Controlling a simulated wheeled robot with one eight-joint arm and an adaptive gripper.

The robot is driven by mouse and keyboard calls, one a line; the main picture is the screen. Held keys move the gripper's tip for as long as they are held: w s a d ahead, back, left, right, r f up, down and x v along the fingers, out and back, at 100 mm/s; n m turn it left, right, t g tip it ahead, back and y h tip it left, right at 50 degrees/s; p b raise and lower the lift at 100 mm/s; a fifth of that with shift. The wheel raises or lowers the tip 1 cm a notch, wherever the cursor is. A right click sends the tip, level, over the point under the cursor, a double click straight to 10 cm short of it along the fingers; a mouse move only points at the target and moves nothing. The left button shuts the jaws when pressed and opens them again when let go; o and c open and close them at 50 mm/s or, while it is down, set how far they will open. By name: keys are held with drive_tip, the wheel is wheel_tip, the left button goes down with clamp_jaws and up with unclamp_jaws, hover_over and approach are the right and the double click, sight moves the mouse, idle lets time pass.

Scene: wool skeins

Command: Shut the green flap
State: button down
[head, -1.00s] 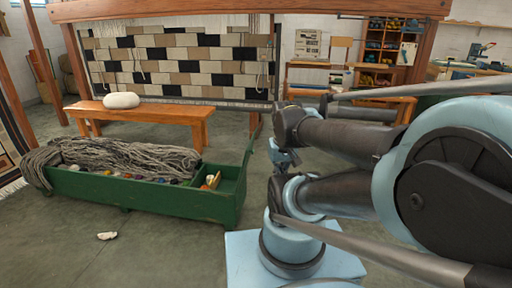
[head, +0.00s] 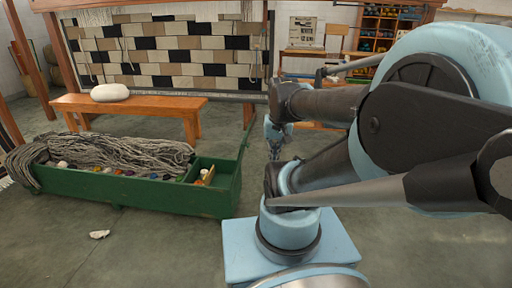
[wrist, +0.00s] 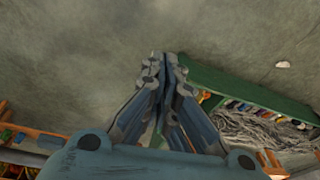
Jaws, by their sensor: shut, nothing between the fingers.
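A long green chest (head: 130,192) stands on the floor at the left in the head view. Its right compartment (head: 210,172) is uncovered and holds a few small things. A thin green panel (head: 244,150), which looks like the flap, rises at the chest's right end; its hinge is not clear. My gripper (head: 274,152) points down just right of this panel, apart from it in the picture. In the wrist view my gripper (wrist: 163,62) is shut and empty, with the green chest (wrist: 225,84) beyond and to its right.
Grey yarn (head: 115,150) and several coloured balls fill the chest's long left part. A wooden bench (head: 150,104) with a white bundle (head: 110,92) stands behind it, before a loom (head: 170,55). A pale scrap (head: 99,234) lies on otherwise clear floor in front.

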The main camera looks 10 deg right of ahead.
drive_tip(key=w+r+m+y, duration=0.1)
drive_tip(key=w+r+m, duration=0.2)
drive_tip(key=w+m, duration=0.55)
drive_tip(key=w+d+f+m+y, duration=0.1)
drive_tip(key=w+d+f+m, duration=0.1)
drive_tip(key=w, duration=0.5)
drive_tip(key=w+d+f+m+y, duration=0.1)
drive_tip(key=w+f+m, duration=0.15)
drive_tip(key=w, duration=0.55)
drive_tip(key=w+d+f+m, duration=0.2)
drive_tip(key=w+m, duration=0.1)
drive_tip(key=w, duration=0.4)
drive_tip(key=w+d+f+m+y, duration=0.2)
drive_tip(key=w+d+f+m, duration=0.15)
drive_tip(key=w+f, duration=0.35)
drive_tip(key=w+a+f, duration=0.3)
drive_tip(key=a+f, duration=0.4)
drive_tip(key=f, duration=0.1)
drive_tip(key=shift+w+a+f+m, duration=0.15)
drive_tip(key=shift+a+f+m, duration=0.15)
drive_tip(key=shift+a+m, duration=0.15)
